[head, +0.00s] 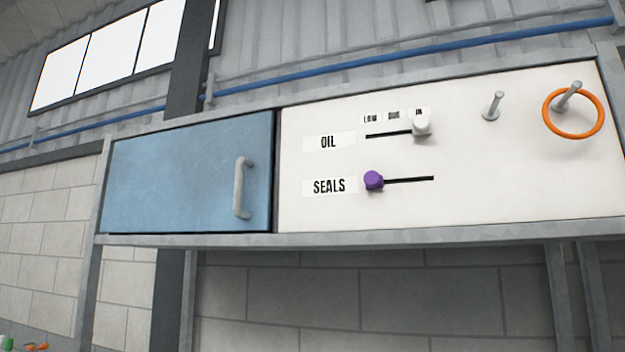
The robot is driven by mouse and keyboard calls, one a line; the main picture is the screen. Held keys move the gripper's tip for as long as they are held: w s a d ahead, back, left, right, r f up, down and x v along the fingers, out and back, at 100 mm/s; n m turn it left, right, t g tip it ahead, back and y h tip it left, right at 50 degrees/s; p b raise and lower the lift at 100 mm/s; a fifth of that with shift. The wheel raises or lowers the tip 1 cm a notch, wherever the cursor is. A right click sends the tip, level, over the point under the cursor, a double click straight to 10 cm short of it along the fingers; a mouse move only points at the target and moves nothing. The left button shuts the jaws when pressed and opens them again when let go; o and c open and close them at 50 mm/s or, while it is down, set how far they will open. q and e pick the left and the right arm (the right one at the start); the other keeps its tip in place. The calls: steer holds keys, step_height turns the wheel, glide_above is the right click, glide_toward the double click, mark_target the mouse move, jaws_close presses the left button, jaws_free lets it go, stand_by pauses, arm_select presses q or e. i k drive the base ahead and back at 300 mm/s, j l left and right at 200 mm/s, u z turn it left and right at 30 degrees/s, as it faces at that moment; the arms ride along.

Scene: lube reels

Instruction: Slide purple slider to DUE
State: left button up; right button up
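The purple slider (374,180) is a round knob at the left end of a black horizontal slot (412,179) on the white panel (460,215). The label SEALS (329,186) is to its left. Above it, a white slider (422,125) sits at the right end of the OIL slot (385,135). Small labels stand above the OIL slot: LOW (371,119), DUE (394,116) in the middle, and one on the right partly hidden by the white knob. Neither of my grippers is in view.
A blue cabinet door (190,175) with a grey vertical handle (240,188) is left of the panel. Two metal pegs stick out at the upper right; an orange ring (549,122) hangs on the right one. A metal frame edge (400,235) runs below.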

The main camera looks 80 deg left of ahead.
mark_target(372, 178)
steer(key=u, duration=0.5)
steer(key=k+u, duration=0.15)
steer(key=u, duration=0.35)
steer(key=j+u, duration=0.1)
steer(key=u, duration=0.85)
steer(key=k+j, duration=0.05)
steer(key=j, duration=0.05)
